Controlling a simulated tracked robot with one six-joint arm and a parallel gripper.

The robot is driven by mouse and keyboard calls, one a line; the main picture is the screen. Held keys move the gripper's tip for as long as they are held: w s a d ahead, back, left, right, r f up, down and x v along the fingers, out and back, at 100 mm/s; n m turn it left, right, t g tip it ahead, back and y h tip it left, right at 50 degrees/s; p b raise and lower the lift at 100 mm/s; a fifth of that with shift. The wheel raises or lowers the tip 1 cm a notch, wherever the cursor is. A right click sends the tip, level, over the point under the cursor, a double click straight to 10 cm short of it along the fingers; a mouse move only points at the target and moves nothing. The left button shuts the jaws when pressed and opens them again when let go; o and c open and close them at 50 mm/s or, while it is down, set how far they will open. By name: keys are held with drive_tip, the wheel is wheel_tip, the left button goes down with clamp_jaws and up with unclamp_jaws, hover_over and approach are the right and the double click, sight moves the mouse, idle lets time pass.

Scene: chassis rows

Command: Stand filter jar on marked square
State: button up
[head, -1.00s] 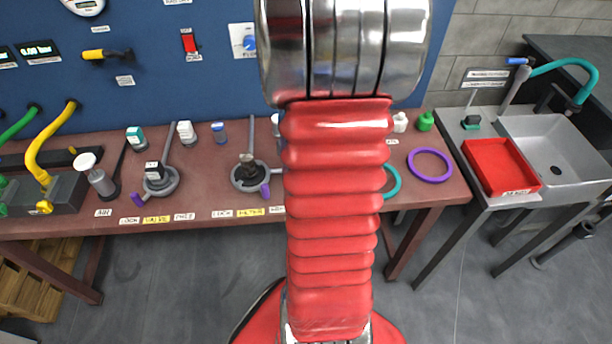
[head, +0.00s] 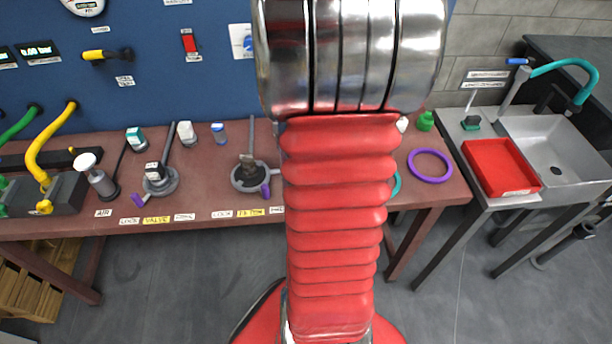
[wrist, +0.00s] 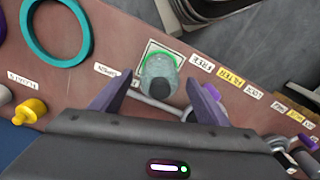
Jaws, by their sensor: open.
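The filter jar (wrist: 158,76), a translucent grey cylinder with a dark end, shows in the wrist view. It appears to stand over the white-outlined marked square (wrist: 150,48); a green ring shows around its far end. Whether it sits fully within the outline is hard to tell. My gripper (wrist: 160,97) is open, with its purple-grey fingers on either side of the jar's near end and gaps visible. In the head view my arm hides the gripper, the jar and the square.
A filter housing (head: 250,178) with a purple lever stands left of my arm. A teal ring (wrist: 57,30) and a purple ring (head: 430,166) lie on the bench. A red tray (head: 500,167) sits beside the sink (head: 550,150). Small bottles line the bench's back.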

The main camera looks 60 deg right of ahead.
wheel_tip(320, 180, up, 10)
drive_tip(key=shift+f, duration=0.2)
drive_tip(key=shift+w, duration=0.1)
idle(0.8)
drive_tip(key=shift+w+a+r, duration=0.15)
drive_tip(key=shift+a, duration=0.15)
drive_tip(key=w+a+r+n+t+h, duration=0.1)
drive_tip(key=w+a+r+n, duration=0.15)
drive_tip(key=a, duration=0.55)
drive_tip(key=w+a+r+n+t, duration=0.1)
drive_tip(key=w+a+r, duration=0.2)
drive_tip(key=a, duration=0.4)
drive_tip(key=s+a+r+n+t, duration=0.1)
drive_tip(key=a, duration=0.6)
drive_tip(key=s+a+r+n+t+y, duration=0.1)
drive_tip(key=s+a+r+t, duration=0.1)
drive_tip(key=a, duration=0.6)
drive_tip(key=shift+s+n+t, duration=0.2)
drive_tip(key=shift+n+t, duration=0.1)
drive_tip(key=shift+n, duration=0.05)
drive_tip(key=shift+r, duration=0.1)
